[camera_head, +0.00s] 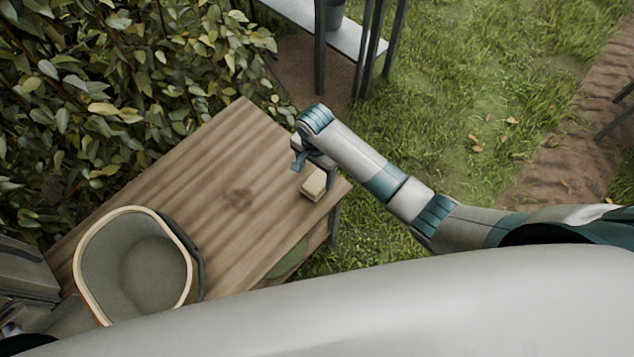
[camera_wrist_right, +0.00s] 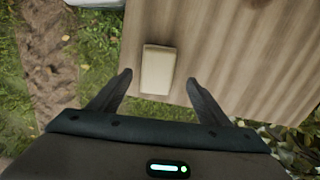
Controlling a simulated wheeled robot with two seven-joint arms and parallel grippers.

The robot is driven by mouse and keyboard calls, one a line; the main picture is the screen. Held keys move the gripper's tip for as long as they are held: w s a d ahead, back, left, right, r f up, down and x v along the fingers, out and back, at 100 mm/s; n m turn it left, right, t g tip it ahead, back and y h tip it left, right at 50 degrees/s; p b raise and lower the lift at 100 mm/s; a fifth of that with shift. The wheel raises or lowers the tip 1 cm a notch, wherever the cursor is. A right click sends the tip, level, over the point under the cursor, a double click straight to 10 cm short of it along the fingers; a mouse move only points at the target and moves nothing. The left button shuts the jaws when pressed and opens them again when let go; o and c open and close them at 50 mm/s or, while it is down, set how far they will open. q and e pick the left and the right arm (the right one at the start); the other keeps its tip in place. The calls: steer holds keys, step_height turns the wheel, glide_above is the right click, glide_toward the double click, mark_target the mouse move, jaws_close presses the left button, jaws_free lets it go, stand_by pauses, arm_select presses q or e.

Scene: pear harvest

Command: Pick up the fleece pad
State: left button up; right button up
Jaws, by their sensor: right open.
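The fleece pad (camera_head: 313,184) is a small cream block lying near the right corner of the wooden table. In the right wrist view the pad (camera_wrist_right: 158,70) lies near the table edge, ahead of the fingers and between their lines. My right gripper (camera_head: 312,172) is over that corner, close to the pad. In the right wrist view the right gripper (camera_wrist_right: 158,85) is open, with a finger on each side and nothing held. My left gripper is not clearly seen; only part of my left arm shows at the lower left.
The wooden table (camera_head: 200,190) carries a large grey basket (camera_head: 85,250) with a pale rim at its near left end. A leafy hedge (camera_head: 90,90) borders the table on the left. A metal shelf (camera_head: 345,38) stands behind. The middle of the tabletop is clear.

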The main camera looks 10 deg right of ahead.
mark_target(317, 181)
steer(key=shift+s+d+f+p, duration=0.1)
steer(key=shift+f+p, duration=0.25)
steer(key=shift+f, duration=0.95)
steer(key=shift+s+d+f+p, duration=0.1)
steer(key=shift+f+p, duration=0.2)
steer(key=shift+f, duration=1)
steer(key=c, duration=1.1)
